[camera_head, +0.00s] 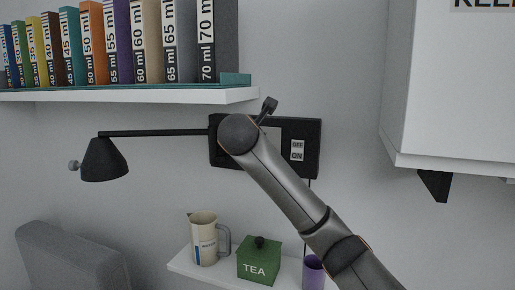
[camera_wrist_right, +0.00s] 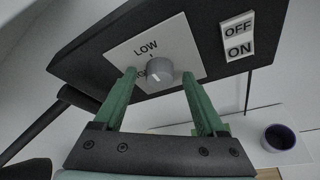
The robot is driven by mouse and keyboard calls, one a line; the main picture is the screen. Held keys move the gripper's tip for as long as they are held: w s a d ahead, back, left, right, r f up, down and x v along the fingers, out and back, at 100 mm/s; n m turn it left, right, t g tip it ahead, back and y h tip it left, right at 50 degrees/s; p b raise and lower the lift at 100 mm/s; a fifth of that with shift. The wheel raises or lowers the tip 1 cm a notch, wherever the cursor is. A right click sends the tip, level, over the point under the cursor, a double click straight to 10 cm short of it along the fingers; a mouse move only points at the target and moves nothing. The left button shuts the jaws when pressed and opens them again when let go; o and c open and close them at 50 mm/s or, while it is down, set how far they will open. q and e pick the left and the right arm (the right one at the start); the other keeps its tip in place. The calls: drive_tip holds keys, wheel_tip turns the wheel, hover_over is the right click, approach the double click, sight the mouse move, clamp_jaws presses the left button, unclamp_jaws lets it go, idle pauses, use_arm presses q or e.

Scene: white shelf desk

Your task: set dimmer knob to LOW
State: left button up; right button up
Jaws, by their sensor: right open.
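The grey dimmer knob (camera_wrist_right: 159,70) sits on a white plate (camera_wrist_right: 188,38) on the black wall panel (camera_wrist_right: 105,72). The word LOW is printed above the knob in the right wrist view; another label is partly covered by the knob. I cannot tell the setting for sure. My right gripper (camera_wrist_right: 159,74) is open, its green fingers apart on either side of the knob, with gaps visible. In the head view the panel (camera_head: 314,140) is partly behind my right arm, which hides the knob. My left gripper is not in view.
An OFF/ON switch (camera_wrist_right: 238,37) is right of the knob. A black lamp (camera_head: 104,160) reaches left from the panel. A shelf (camera_head: 150,95) of labelled books is above. A pitcher (camera_head: 204,240), green tea box (camera_head: 258,262) and purple cup (camera_head: 313,273) stand below.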

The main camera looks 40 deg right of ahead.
drive_tip(key=v, duration=1.2)
drive_tip(key=shift+s, duration=0.2)
drive_tip(key=shift+a, duration=0.15)
idle(0.5)
